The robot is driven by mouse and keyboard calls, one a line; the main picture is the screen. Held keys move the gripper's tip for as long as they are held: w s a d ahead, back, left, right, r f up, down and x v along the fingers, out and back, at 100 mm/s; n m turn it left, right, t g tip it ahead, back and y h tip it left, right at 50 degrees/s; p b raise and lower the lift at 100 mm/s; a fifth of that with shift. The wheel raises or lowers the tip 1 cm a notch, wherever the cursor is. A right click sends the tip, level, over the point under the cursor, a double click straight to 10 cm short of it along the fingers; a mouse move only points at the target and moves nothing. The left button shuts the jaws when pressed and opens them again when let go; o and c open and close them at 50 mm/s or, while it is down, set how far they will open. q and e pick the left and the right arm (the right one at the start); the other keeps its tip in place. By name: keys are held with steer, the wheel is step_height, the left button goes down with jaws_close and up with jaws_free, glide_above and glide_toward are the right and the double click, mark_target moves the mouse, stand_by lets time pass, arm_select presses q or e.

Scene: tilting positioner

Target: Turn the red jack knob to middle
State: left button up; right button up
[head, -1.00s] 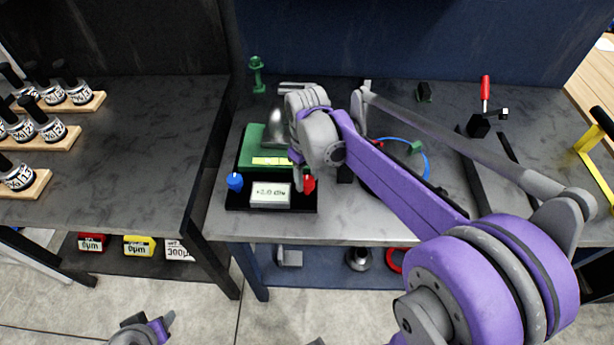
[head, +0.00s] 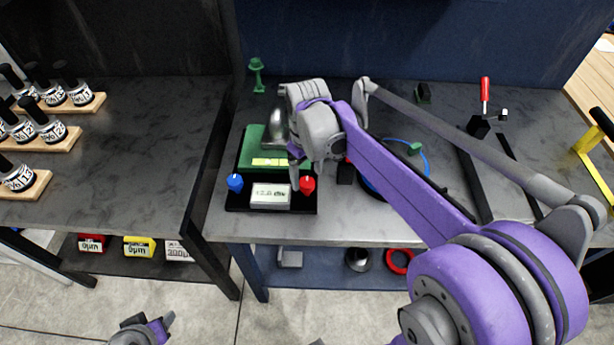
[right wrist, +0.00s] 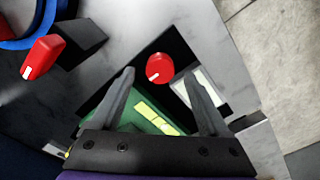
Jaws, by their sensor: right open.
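The red knob (head: 307,184) sits at the front right corner of the positioner's black base (head: 235,204). A white mark shows on it. In the right wrist view the red knob (right wrist: 159,68) lies between and beyond my fingertips, apart from them. My right gripper (head: 296,174) is open and empty, just behind and left of the knob in the head view; it also shows in the right wrist view (right wrist: 160,78). The display (head: 270,195) is blurred. A blue knob (head: 235,182) is at the left corner. My left gripper (head: 160,327) is low at the bottom edge, its jaws unclear.
The green tilting plate (head: 252,148) with a yellow level strip lies behind the display. A red-handled clamp (head: 485,95) is farther right.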

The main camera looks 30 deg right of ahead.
mark_target(307, 182)
step_height(307, 182, up, 9)
stand_by(0.3)
steer(key=shift+f, duration=0.15)
steer(key=s+a+f+m+t, duration=0.1)
steer(key=s+a+f+t, duration=0.1)
steer(key=s+f, duration=0.4)
steer(key=s+a+f+m+t, duration=0.1)
steer(key=s+a+f+t, duration=0.2)
steer(key=s+f, duration=0.4)
steer(key=shift+s+a+m+t, duration=0.3)
steer(key=shift+s+a, duration=0.35)
steer(key=shift+a, duration=0.25)
